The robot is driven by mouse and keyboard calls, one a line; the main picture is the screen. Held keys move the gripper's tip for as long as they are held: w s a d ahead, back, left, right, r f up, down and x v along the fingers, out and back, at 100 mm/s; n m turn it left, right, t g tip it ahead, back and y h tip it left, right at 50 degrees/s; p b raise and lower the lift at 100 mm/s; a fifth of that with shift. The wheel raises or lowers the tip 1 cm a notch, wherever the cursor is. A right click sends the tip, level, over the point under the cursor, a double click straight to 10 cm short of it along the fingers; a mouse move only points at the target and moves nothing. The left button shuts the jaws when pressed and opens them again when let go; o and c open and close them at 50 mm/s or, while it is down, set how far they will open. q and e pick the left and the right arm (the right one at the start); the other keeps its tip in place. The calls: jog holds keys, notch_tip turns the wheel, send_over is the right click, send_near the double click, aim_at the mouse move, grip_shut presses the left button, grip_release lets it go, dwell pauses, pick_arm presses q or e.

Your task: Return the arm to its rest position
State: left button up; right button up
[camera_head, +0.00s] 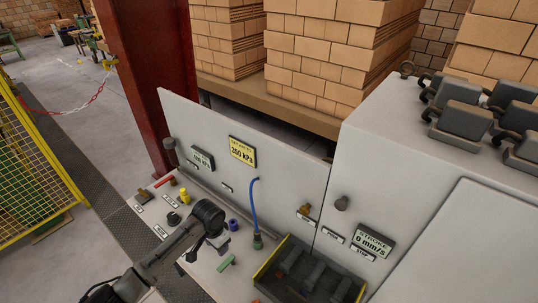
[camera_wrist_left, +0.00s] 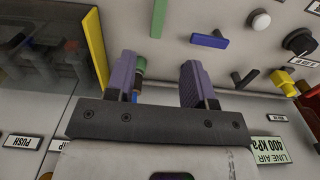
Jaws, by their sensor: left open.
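My left arm reaches in from the bottom left in the head view. Its gripper (camera_head: 218,241) is over the sloped control panel, left of the blue hose (camera_head: 254,207). In the left wrist view the two purple fingers (camera_wrist_left: 158,75) stand apart, with a clear gap of panel between them. A small green and blue part (camera_wrist_left: 139,68) shows beside the left finger, partly hidden; I cannot tell whether they touch. My right gripper is in neither view.
The panel carries a green lever (camera_head: 227,263), a yellow knob (camera_head: 184,195) and gauges such as LINE AIR (camera_wrist_left: 266,150). A dark tray (camera_head: 262,274) with yellow edging sits right of the hose. A grey cabinet (camera_head: 410,150) and a red column (camera_head: 150,75) stand nearby.

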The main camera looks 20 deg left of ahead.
pick_arm(q)
jog(key=w+d+r+m+t+y, duration=0.1)
jog(key=w+d+r+t, duration=0.15)
jog(key=r, duration=0.35)
jog(key=w+d+r+t+y, duration=0.1)
jog(key=w+r+t, duration=0.1)
jog(key=r+t, duration=0.35)
jog(key=s+d+r+t+h+p, duration=0.1)
jog(key=s+d+r, duration=0.5)
jog(key=r, duration=0.2)
jog(key=s+f+n+g+p, duration=0.1)
jog(key=s+f, duration=0.3)
jog(key=s, duration=0.6)
jog(key=s+d+f+g+p, duration=0.1)
jog(key=s+f, duration=0.3)
jog(key=s, duration=0.6)
jog(key=s+d+f+n+g+h+p, duration=0.1)
jog(key=s+f, duration=0.4)
jog(key=s, duration=0.6)
jog(key=shift+d+n+g+p, duration=0.2)
jog(key=shift+n+g+p, duration=0.1)
jog(key=shift+g+p, duration=0.75)
